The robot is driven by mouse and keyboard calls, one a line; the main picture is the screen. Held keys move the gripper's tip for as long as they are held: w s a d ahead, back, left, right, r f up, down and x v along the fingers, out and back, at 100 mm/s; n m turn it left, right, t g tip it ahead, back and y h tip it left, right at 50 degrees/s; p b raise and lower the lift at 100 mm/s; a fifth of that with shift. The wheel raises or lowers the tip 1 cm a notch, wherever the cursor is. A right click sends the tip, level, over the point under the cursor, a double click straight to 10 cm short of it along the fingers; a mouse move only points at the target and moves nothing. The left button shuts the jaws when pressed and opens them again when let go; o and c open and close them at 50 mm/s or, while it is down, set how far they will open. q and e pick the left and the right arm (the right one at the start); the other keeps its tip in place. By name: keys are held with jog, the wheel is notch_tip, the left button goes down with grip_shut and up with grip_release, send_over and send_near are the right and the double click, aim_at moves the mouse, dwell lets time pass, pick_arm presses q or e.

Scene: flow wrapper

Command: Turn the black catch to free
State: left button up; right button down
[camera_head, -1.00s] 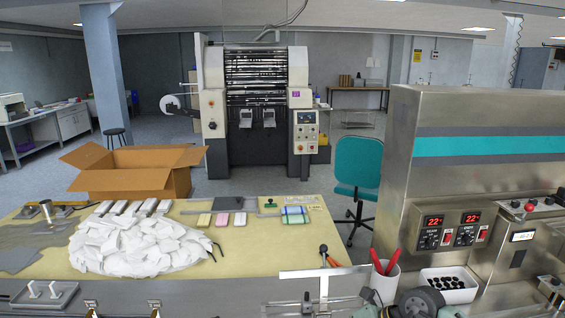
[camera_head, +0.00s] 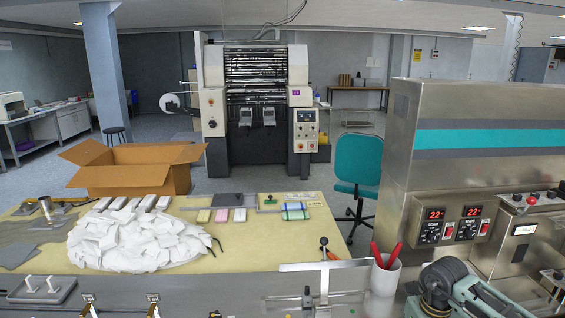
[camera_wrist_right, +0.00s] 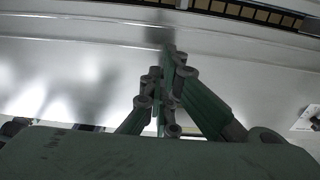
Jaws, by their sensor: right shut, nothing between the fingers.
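My right gripper (camera_wrist_right: 170,52) shows in the right wrist view with its green fingers together and nothing between them. It points at a bright, bare metal surface (camera_wrist_right: 70,75); I cannot tell whether it touches it. In the head view my right arm (camera_head: 460,285) is at the lower right, in front of the steel machine (camera_head: 480,190), and the fingertips cannot be made out. I cannot clearly pick out the black catch. A small dark upright part (camera_head: 307,297) is at the bottom middle of the head view, too small to identify. My left gripper is not in view.
A white cup with red-handled tools (camera_head: 385,275) stands left of my right arm. A control panel with red displays (camera_head: 450,225) is above it. The yellowish table (camera_head: 270,255) holds a heap of white packets (camera_head: 135,240). A dark slotted strip (camera_wrist_right: 250,14) crosses the top of the wrist view.

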notch_tip(320, 180, down, 3)
jog(key=shift+r+b, duration=0.1)
jog(key=shift+b, duration=0.7)
jog(key=shift+s+a, duration=0.1)
jog(key=shift+s, duration=0.1)
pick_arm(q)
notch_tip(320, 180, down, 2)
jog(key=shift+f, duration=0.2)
pick_arm(e)
jog(key=shift+s+f, duration=0.15)
jog(key=shift+f, duration=0.05)
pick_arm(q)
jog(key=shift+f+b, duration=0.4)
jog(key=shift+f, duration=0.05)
pick_arm(e)
jog(key=shift+d, duration=0.55)
jog(key=shift+w+d+f+b, duration=0.1)
jog(key=shift+w+d+b, duration=0.1)
jog(key=shift+d, duration=0.15)
jog(key=shift+w+d+b, duration=0.1)
jog(key=shift+d+b, duration=0.1)
jog(key=shift+d, duration=0.1)
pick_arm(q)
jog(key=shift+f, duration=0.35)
pick_arm(e)
jog(key=shift+d+r, duration=0.1)
jog(key=shift+r, duration=0.15)
